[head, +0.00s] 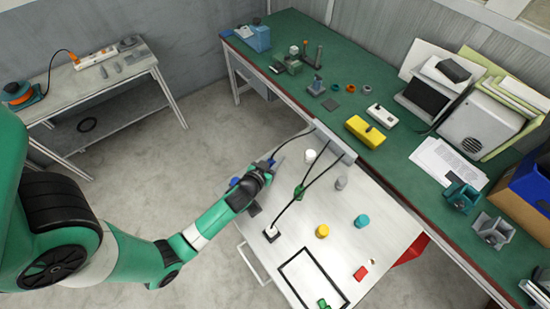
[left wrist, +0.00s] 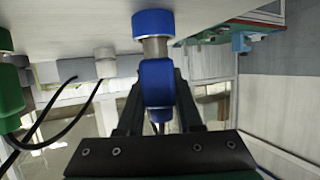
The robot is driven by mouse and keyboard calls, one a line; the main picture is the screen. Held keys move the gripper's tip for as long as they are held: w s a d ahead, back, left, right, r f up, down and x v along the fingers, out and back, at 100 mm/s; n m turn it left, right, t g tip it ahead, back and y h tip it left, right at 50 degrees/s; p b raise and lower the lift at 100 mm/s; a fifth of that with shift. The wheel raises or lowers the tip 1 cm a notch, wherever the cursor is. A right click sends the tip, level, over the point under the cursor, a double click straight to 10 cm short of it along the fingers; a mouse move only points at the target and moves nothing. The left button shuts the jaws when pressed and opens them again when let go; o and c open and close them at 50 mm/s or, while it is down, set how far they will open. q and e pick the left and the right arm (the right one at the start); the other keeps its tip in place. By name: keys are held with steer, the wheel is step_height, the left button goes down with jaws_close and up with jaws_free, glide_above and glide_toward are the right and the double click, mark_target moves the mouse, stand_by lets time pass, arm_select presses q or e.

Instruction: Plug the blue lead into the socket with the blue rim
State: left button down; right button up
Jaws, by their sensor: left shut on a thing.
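My left gripper (head: 266,166) is low over the left edge of the white table. In the left wrist view, my left gripper (left wrist: 157,92) is shut on the blue lead (left wrist: 157,78), gripping its blue body between the two fingers. The lead's metal end points away from the gripper toward the blue rim of the socket (left wrist: 153,22), lined up with it. The metal collar between them meets the rim in this view; I cannot tell how far it is in. In the head view, small blue patches show beside the gripper, mostly hidden by it. My right gripper is not in view.
A green lead (head: 299,192) with black cable stands nearby; it seems to show in the wrist view (left wrist: 8,95). White (head: 310,156), grey (head: 341,183), teal (head: 362,221) and yellow (head: 322,231) pieces stand on the white table (head: 385,225). Black cables run to a grey box (head: 336,141).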

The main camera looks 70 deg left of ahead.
arm_select(q)
steer(key=shift+f+b, duration=0.3)
steer(key=shift+r, duration=0.25)
steer(key=shift+r+p, duration=0.65)
steer(key=shift+p, duration=0.1)
steer(key=shift+f+b, duration=0.9)
steer(key=shift+b, duration=0.1)
stand_by(0.5)
steer(key=shift+r, duration=0.15)
steer(key=shift+r+p, duration=0.75)
steer(key=shift+p, duration=0.05)
stand_by(0.5)
steer(key=shift+f+b, duration=0.9)
steer(key=shift+b, duration=0.05)
